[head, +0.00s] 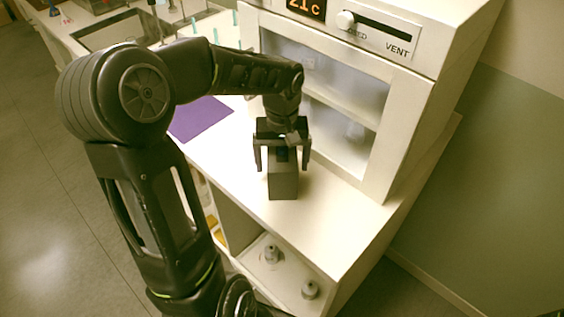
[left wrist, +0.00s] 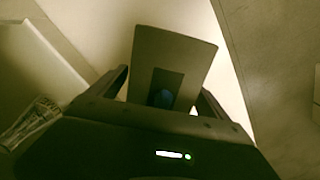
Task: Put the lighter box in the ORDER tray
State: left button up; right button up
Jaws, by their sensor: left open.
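A dark grey box (head: 284,184) stands upright on the white counter in front of the glass-doored cabinet. In the left wrist view the box (left wrist: 172,66) rises between the two fingers, with a small dark blue spot low on its face. My left gripper (head: 282,160) comes down over the box with one finger on each side. Its fingers are open, and I cannot tell whether they touch the box. No tray marked ORDER and no second box can be made out. My right gripper is not in view.
The white cabinet (head: 400,130) with a VENT panel stands close behind the box. A purple mat (head: 201,118) lies on the counter (head: 325,232) to the left. The counter right of the box is clear.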

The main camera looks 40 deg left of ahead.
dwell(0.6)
pick_arm(q)
grip_shut()
notch_tip(320, 180, up, 10)
jog(key=shift+b, duration=0.5)
dwell(0.8)
dwell(0.4)
